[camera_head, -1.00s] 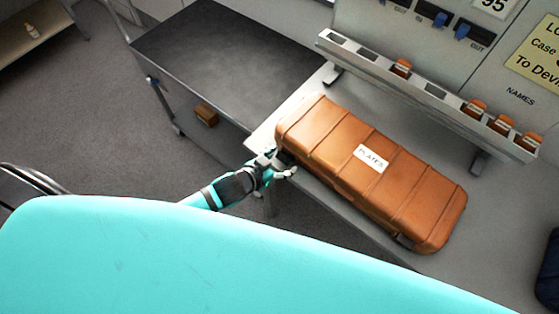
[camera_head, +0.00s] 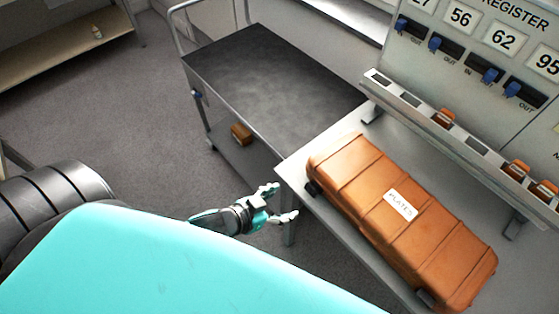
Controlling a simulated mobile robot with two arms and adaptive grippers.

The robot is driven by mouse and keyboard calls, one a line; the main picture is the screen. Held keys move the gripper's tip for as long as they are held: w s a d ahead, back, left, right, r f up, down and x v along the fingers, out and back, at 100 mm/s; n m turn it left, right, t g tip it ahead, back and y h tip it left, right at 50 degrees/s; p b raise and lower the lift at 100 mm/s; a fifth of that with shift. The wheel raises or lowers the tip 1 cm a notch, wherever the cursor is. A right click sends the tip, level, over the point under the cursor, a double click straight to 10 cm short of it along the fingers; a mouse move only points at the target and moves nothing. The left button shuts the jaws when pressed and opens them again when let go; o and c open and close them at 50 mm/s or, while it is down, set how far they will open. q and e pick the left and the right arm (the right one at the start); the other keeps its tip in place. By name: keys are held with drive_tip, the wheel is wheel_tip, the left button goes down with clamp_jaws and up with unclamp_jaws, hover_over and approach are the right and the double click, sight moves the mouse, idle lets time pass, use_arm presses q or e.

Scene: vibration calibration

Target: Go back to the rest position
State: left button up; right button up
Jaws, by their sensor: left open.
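My left gripper (camera_head: 279,203) is open and empty. It is in the lower middle of the head view, just left of the table's near left corner, apart from the case. The orange-brown case (camera_head: 365,178) labelled "PLATES" lies closed on the grey table (camera_head: 292,170), to the right of the gripper. My right gripper is not in view.
A dark-topped trolley (camera_head: 265,75) stands behind the table's left end, with a small brown box (camera_head: 241,134) on its lower shelf. A slotted rack (camera_head: 455,138) and a register board (camera_head: 470,50) stand at the back right. Floor (camera_head: 120,120) at left is clear.

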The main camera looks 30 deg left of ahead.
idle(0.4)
use_arm(q)
drive_tip(key=s+a+f+n+g+y+b, duration=0.1)
drive_tip(key=s+a+f+g+y+b, duration=0.3)
drive_tip(key=f, duration=1)
drive_tip(key=s+a+f+p, duration=0.1)
drive_tip(key=s+a+f, duration=0.35)
drive_tip(key=f, duration=1.05)
drive_tip(key=s+d+f+g+b, duration=0.1)
drive_tip(key=s+f+g, duration=0.1)
drive_tip(key=s+f, duration=0.5)
drive_tip(key=s+d+f+n+g+b, duration=0.1)
drive_tip(key=s+f+g, duration=0.2)
drive_tip(key=s+f, duration=0.5)
drive_tip(key=s, duration=0.3)
drive_tip(key=shift+s+d+f, duration=0.25)
drive_tip(key=shift+s+f, duration=0.05)
drive_tip(key=shift+d, duration=0.15)
